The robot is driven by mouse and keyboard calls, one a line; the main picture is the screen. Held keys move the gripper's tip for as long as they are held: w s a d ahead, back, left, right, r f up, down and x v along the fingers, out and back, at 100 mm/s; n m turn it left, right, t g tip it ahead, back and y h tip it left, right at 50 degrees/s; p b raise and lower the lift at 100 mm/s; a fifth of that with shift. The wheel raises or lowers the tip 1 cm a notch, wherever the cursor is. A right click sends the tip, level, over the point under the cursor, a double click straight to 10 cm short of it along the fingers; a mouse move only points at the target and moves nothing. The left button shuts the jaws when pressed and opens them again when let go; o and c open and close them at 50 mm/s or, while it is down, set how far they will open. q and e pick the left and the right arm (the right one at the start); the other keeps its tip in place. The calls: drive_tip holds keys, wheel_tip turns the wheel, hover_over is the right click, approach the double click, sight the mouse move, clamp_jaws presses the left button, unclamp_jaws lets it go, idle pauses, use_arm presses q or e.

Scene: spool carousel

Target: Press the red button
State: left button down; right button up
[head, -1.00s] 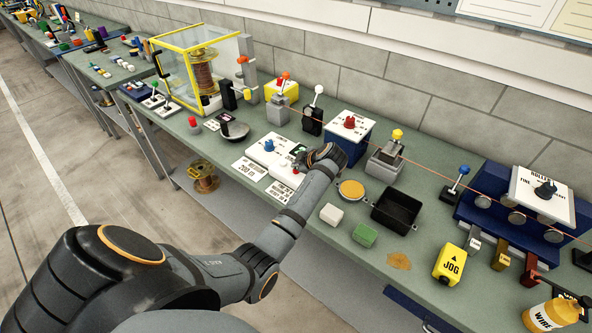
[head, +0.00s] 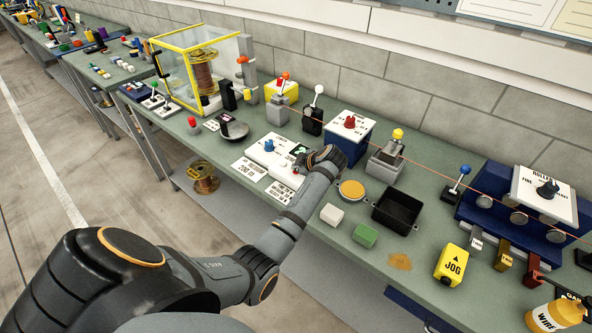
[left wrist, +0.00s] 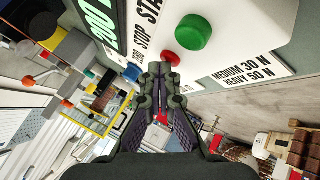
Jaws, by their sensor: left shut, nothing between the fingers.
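The red button (left wrist: 171,57) is a small red round button on a white panel. It shows just beyond my left fingertips in the left wrist view; the tips overlap its lower edge in the picture, and I cannot tell whether they touch it. A larger green button (left wrist: 193,33) sits beside it. My left gripper (left wrist: 160,70) is shut and empty. My right gripper is not in view.
A blue knob (head: 269,145) stands on the control box. A yellow-topped round tin (head: 351,190), a black tray (head: 396,209), and white and green blocks lie right of my gripper. A blue box with a red knob (head: 349,121) stands behind. A copper wire runs above the bench.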

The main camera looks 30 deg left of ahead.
use_arm(q)
drive_tip(key=shift+r, duration=0.1)
drive_tip(key=shift+r+p, duration=0.65)
drive_tip(key=shift+r, duration=0.25)
wheel_tip(320, 180, up, 5)
drive_tip(key=p, duration=0.3)
drive_tip(key=shift+p, duration=0.4)
